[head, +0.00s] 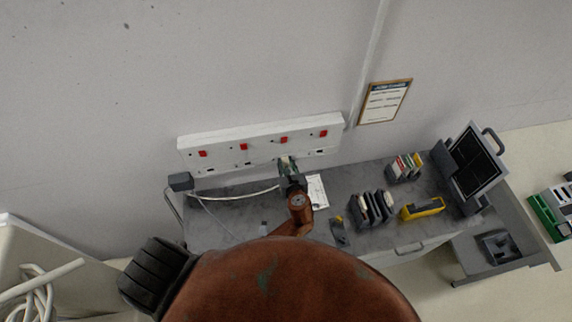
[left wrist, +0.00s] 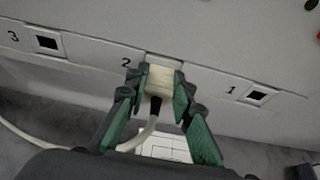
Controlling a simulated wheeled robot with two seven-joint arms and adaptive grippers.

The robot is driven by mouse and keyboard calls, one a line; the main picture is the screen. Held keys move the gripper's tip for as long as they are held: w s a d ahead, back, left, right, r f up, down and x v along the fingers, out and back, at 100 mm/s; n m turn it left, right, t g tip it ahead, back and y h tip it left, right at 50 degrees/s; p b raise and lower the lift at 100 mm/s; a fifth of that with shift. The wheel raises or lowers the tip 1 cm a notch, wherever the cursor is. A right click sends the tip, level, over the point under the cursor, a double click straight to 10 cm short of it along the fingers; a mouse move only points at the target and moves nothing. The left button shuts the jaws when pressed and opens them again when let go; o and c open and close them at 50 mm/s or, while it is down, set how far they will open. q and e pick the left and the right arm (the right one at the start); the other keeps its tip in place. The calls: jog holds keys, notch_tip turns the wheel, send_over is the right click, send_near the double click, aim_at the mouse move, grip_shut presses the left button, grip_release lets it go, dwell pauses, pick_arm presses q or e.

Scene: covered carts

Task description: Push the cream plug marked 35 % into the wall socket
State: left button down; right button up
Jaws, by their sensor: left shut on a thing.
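The white wall socket panel (head: 223,146) has several red switches in a row above the worktop. My left gripper (head: 288,164) is at the panel's lower edge, right of its middle. In the left wrist view, the left gripper (left wrist: 161,90) is shut on the cream plug (left wrist: 160,78), with green fingers on both sides. The plug is up against the socket position marked 2, covering most of it. I cannot tell whether its pins are in. Its cable trails down and left. No 35 % mark is readable. The outlets marked 3 (left wrist: 47,41) and 1 (left wrist: 257,95) show uncovered. My right gripper is not in view.
A dark grey block (head: 181,181) is by the panel's left end. The grey worktop (head: 225,222) holds a white paper (head: 318,190), dark upright items (head: 372,208), a yellow tool (head: 423,208) and a tilted dark-screened unit (head: 473,165). A framed notice (head: 385,101) hangs on the wall.

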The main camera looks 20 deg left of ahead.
pick_arm(q)
jog(key=c, duration=1.6)
grip_release()
jog(key=v, duration=1.2)
